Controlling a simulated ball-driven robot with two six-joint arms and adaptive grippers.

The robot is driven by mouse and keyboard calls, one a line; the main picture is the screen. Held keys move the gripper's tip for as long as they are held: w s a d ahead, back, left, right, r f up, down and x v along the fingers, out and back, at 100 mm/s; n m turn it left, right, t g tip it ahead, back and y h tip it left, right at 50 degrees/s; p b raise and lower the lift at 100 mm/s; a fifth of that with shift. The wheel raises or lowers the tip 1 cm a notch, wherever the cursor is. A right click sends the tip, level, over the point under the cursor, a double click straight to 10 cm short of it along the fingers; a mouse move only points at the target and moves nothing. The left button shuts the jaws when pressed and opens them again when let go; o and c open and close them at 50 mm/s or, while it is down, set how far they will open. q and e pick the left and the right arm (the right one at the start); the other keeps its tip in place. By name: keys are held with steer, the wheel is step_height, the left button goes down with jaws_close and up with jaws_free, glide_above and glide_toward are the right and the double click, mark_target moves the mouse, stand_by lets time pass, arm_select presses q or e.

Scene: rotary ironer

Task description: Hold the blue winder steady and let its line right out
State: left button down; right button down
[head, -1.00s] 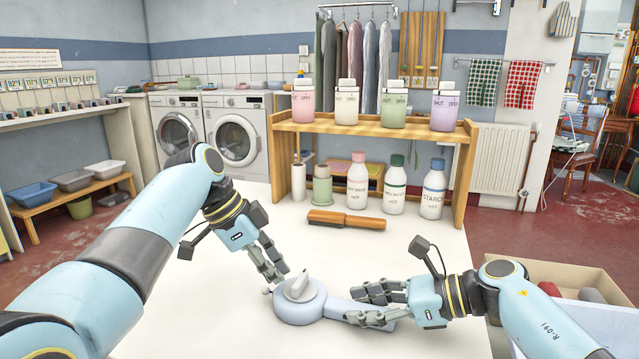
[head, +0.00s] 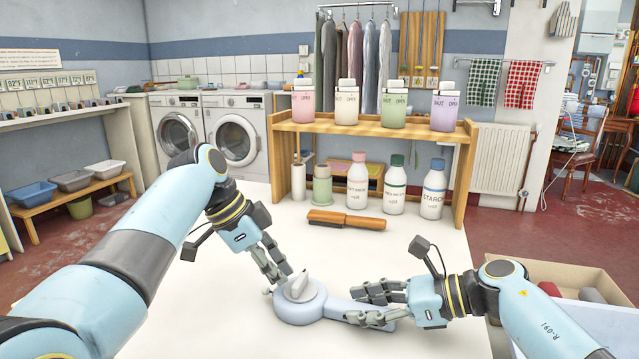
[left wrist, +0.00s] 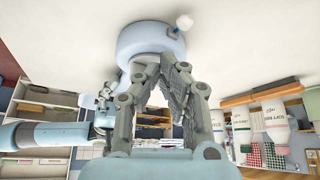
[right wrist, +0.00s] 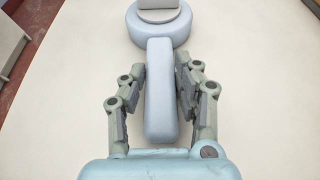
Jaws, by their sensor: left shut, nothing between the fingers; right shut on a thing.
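The pale blue winder (head: 300,311) lies on the white table, its round body to the left and its handle pointing right. A grey-white crank piece (head: 298,286) sits on top, and a small pale knob (head: 267,291) is at its left side. My right gripper (head: 362,304) is shut on the handle, which shows between its fingers in the right wrist view (right wrist: 160,100). My left gripper (head: 286,278) is shut and empty, its fingertips close to the crank piece; contact is unclear. The left wrist view shows the body (left wrist: 148,38) and the white knob (left wrist: 184,21). No drawn-out line is visible.
A wooden brush (head: 346,219) lies behind the winder. Several bottles stand under a wooden shelf (head: 375,132) that carries several jars. An open box (head: 545,272) is at the right, beside my right arm. The table left of the brush is clear.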

arm_select(q)
steer(key=shift+s, duration=0.25)
steer(key=shift+s, duration=0.35)
steer(key=shift+s+d, duration=0.15)
steer(key=shift+s, duration=0.3)
steer(key=shift+s+d, duration=0.1)
steer(key=shift+s, duration=0.05)
steer(key=shift+s+a, duration=0.2)
steer(key=shift+a, duration=0.1)
step_height(320, 180, up, 6)
stand_by(0.6)
steer(key=shift+w+a, duration=0.1)
steer(key=shift+w, duration=0.05)
